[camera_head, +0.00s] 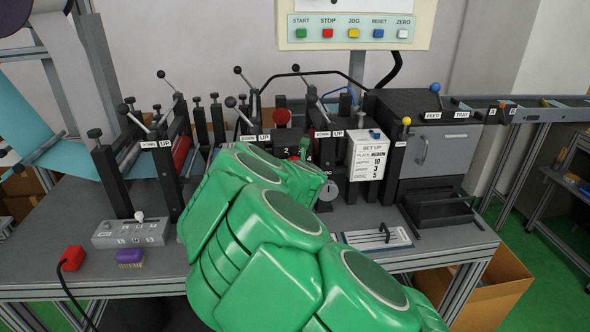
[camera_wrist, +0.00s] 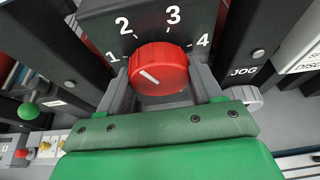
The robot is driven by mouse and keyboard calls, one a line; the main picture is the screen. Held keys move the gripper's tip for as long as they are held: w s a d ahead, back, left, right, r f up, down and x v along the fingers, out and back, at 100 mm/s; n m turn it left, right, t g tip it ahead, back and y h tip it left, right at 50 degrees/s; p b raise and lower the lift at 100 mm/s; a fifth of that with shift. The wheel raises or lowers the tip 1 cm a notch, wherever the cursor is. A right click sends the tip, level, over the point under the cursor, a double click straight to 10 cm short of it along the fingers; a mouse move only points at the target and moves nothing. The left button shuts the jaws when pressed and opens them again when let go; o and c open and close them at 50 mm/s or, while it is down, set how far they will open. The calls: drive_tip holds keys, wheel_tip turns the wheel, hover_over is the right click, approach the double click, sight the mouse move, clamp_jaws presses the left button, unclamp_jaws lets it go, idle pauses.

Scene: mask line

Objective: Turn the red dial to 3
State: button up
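The red dial (camera_wrist: 160,68) sits on a dark panel (camera_wrist: 150,25) with the white numbers 1, 2, 3 and 4 arranged over it. The dial's white mark lies on its left side, toward the 1. The 3 stands above and slightly right of the dial. My gripper (camera_wrist: 160,80) has one grey finger on each side of the dial, close against its sides, and looks shut on it. In the head view my green arm hides most of the dial and the fingers.
A JOG label and a pale round knob (camera_wrist: 245,97) are right of the dial. In the head view, a white set-up card (camera_head: 367,156) hangs right of the panel, near a yellow-knobbed lever (camera_head: 405,123). Black-knobbed levers stand left. A grey switch box (camera_head: 131,231) is at the front left.

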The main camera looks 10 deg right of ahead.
drive_tip(key=c, duration=0.4)
drive_tip(key=shift+c, duration=0.2)
drive_tip(key=shift+m, duration=0.3)
drive_tip(key=m+y, duration=0.2)
drive_tip(key=m, duration=0.1)
drive_tip(key=m+y, duration=0.2)
drive_tip(key=m, duration=0.1)
drive_tip(key=shift+d+t, duration=0.2)
drive_tip(key=shift+t, duration=0.2)
idle(0.3)
drive_tip(key=o, duration=1)
drive_tip(key=shift+o, duration=0.2)
drive_tip(key=shift+y, duration=0.3)
